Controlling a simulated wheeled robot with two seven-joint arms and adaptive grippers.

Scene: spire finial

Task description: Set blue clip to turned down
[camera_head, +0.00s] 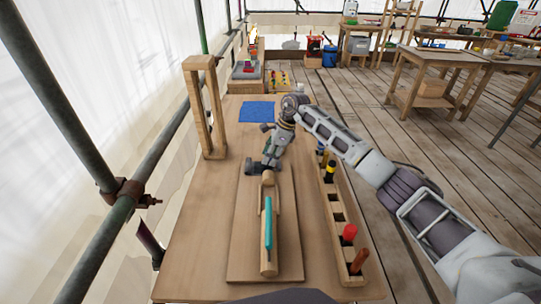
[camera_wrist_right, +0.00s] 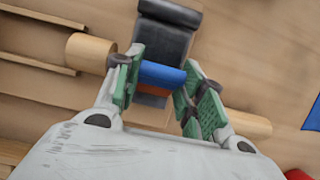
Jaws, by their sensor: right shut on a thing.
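The blue clip (camera_wrist_right: 162,75) shows in the right wrist view between the green finger pads of my right gripper (camera_wrist_right: 161,85). A dark grey block (camera_wrist_right: 166,38) adjoins it, and a pale wooden round piece (camera_wrist_right: 90,53) shows to either side. In the head view my right gripper (camera_head: 271,160) points down at the far end of a wooden spindle (camera_head: 268,185) with a teal rod (camera_head: 268,225) along it. My right gripper is shut on the blue clip. The clip is hidden there behind the gripper, and its exact tilt is unclear. My left gripper is not in view.
The spindle lies on a wooden board (camera_head: 240,255) on the bench. A slotted rack (camera_head: 338,222) with several coloured handles stands to the right. A wooden upright frame (camera_head: 217,115) stands at the far left. A blue mat (camera_head: 256,111) lies behind the board.

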